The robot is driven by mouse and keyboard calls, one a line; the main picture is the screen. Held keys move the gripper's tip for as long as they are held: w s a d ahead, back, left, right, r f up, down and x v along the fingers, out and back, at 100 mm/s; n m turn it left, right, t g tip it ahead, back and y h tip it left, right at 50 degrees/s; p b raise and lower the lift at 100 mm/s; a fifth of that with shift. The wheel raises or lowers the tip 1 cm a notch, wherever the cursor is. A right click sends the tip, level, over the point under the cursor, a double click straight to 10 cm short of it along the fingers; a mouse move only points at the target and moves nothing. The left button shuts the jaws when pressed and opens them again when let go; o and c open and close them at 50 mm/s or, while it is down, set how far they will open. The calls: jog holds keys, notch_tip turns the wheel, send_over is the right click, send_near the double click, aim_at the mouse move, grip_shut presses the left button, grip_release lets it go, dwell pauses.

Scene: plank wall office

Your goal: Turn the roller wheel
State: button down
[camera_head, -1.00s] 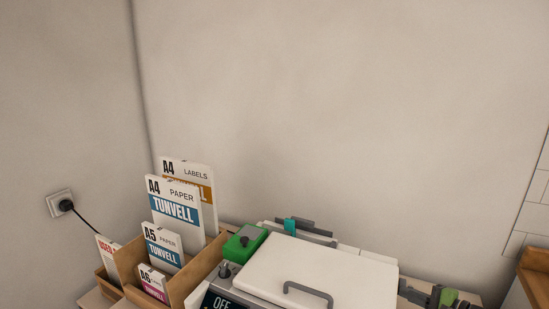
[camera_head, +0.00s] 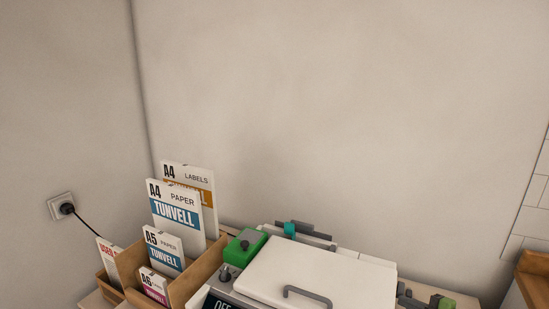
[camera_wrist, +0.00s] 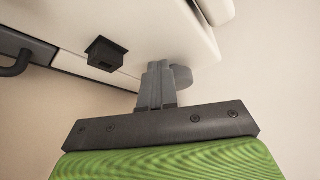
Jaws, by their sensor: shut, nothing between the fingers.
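The white office machine (camera_head: 325,268) stands at the bottom of the head view, with a grey handle on its lid. In the wrist view its pale side (camera_wrist: 165,25) fills the top, with a black square socket. A rounded grey piece (camera_wrist: 182,78), apparently the roller wheel, sticks out from the machine beside my fingertips. My gripper (camera_wrist: 158,66) is shut and empty, its tips at the machine's edge, partly covering that piece. I cannot tell whether they touch. In the head view my gripper (camera_head: 407,299) shows right of the machine, partly cut off.
Wooden holders (camera_head: 205,266) with paper packs stand left of the machine. A green box (camera_head: 245,246) with a dark knob sits at its left back corner. A wall rises close behind. A wooden edge (camera_head: 534,277) is at the far right.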

jog(key=shift+d, duration=0.15)
jog(key=s+d+p, duration=0.1)
jog(key=s+d, duration=0.2)
jog(key=d, duration=0.2)
dwell(0.3)
jog(key=w+a+r+b, duration=0.2)
jog(key=w+a+b, duration=0.1)
jog(key=w+a, duration=0.1)
jog(key=shift+w+a+r+b, duration=0.2)
jog(key=shift+w+r+b, duration=0.1)
jog(key=shift+r, duration=0.1)
